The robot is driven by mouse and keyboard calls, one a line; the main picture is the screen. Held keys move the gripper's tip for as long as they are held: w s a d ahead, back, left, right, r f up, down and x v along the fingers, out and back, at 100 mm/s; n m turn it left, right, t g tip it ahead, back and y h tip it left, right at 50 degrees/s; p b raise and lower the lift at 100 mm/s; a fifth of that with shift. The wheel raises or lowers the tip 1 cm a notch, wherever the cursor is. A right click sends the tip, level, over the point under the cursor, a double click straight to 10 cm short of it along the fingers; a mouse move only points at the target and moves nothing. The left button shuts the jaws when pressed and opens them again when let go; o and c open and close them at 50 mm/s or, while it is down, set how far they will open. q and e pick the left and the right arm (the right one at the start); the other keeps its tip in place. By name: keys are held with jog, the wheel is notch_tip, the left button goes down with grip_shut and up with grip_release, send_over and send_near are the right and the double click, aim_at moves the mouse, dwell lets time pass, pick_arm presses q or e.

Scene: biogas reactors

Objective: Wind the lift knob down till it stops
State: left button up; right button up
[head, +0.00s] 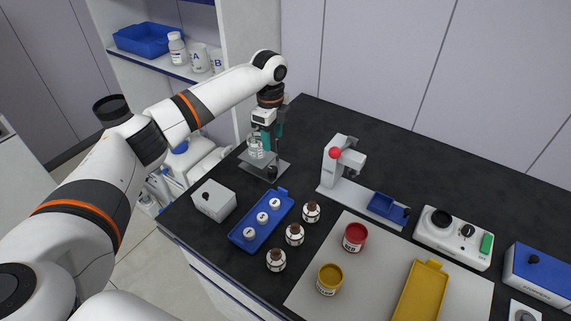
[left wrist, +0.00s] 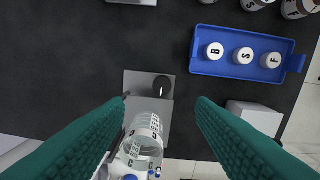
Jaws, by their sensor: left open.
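The lab lift (head: 276,160) stands at the back left of the black bench, with a grey metal plate. A clear glass vessel (head: 256,148) is on it, and it also shows with graduation marks in the left wrist view (left wrist: 147,130). The lift's black knob (head: 272,172) faces the front of the bench; in the left wrist view the round knob (left wrist: 162,85) has a light mark. My left gripper (head: 268,137) is at the lift, with its teal fingers apart and empty. In the left wrist view the knob lies just beyond the fingertips (left wrist: 160,100). My right gripper is out of sight.
A grey box with a black knob (head: 213,201) and a blue tray (head: 243,235) with several white-capped vials stand in front of the lift. Brown bottles (head: 294,235) stand beside the tray. A stand with a red knob (head: 335,170) is to the right.

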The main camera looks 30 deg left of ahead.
pick_arm(q)
jog(key=p, duration=0.1)
send_over(273, 169)
jog(key=f, duration=0.4)
jog(key=shift+s+a+f, duration=0.3)
jog(key=shift+s+a, duration=0.05)
jog(key=f, duration=0.3)
jog(key=f+p, duration=0.1)
jog(key=f, duration=0.1)
jog(key=shift+w+d+f, duration=0.25)
jog(key=shift+d+f, duration=0.05)
jog(key=shift+f, duration=0.65)
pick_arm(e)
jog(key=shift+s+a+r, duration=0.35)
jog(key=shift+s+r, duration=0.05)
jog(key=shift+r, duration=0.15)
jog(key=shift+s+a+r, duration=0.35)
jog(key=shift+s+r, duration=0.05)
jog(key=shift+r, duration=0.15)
